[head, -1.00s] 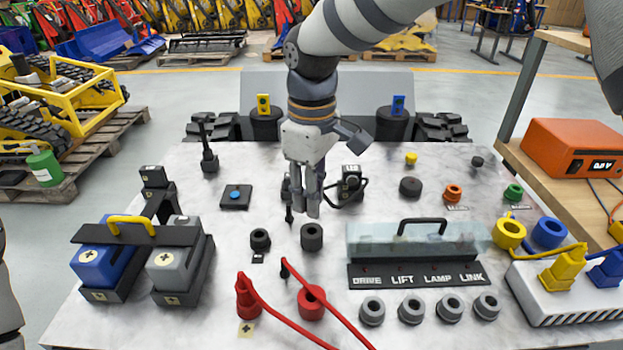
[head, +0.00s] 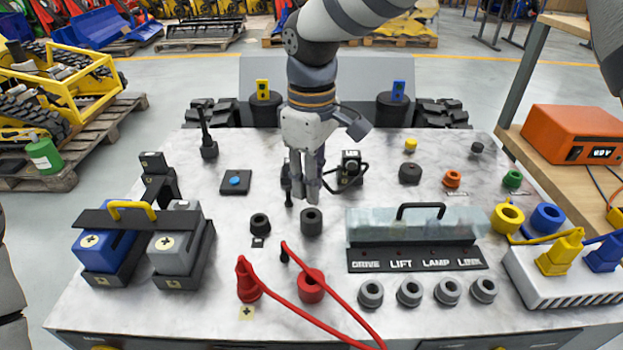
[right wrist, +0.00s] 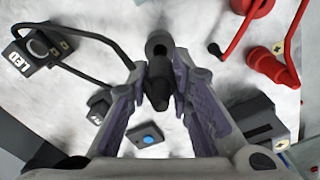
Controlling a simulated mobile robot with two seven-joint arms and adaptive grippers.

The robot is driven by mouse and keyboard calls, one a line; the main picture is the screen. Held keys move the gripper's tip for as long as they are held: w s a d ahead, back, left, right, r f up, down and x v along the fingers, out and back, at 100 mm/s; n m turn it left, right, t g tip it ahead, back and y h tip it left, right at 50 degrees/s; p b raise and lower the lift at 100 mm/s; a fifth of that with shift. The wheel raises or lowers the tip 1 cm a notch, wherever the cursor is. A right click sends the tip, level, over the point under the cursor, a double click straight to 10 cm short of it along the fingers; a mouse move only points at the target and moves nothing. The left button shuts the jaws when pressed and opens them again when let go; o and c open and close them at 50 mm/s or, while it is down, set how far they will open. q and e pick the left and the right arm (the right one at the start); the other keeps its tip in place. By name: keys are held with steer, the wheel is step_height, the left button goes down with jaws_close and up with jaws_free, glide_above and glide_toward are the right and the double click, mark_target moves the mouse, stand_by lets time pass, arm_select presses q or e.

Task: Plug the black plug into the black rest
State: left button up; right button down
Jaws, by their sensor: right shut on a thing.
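My right gripper (head: 306,193) is in the middle of the table, pointing down. It is shut on the black plug (right wrist: 157,88), which shows between the fingers in the right wrist view. The fingers mostly hide the plug in the head view. The black rest (head: 311,221), a dark ring with a hole, stands just in front of the fingertips. It also shows in the right wrist view (right wrist: 158,44), just beyond the plug; the two appear apart. A dark cable runs from the gripper to the LED box (head: 350,165). My left gripper is not in view.
A black ring with a label (head: 260,222) stands left of the rest. A red plug (head: 248,282) and red ring (head: 311,287) with a red cable are nearer. A clear cover with a handle (head: 412,228) is to the right, a blue-button box (head: 236,182) to the left.

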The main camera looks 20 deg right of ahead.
stand_by(0.7)
steer(key=shift+f, duration=0.4)
steer(key=shift+f, duration=1.9)
steer(key=c, duration=1.4)
jaws_free()
steer(key=shift+o, duration=0.2)
step_height(320, 180, up, 12)
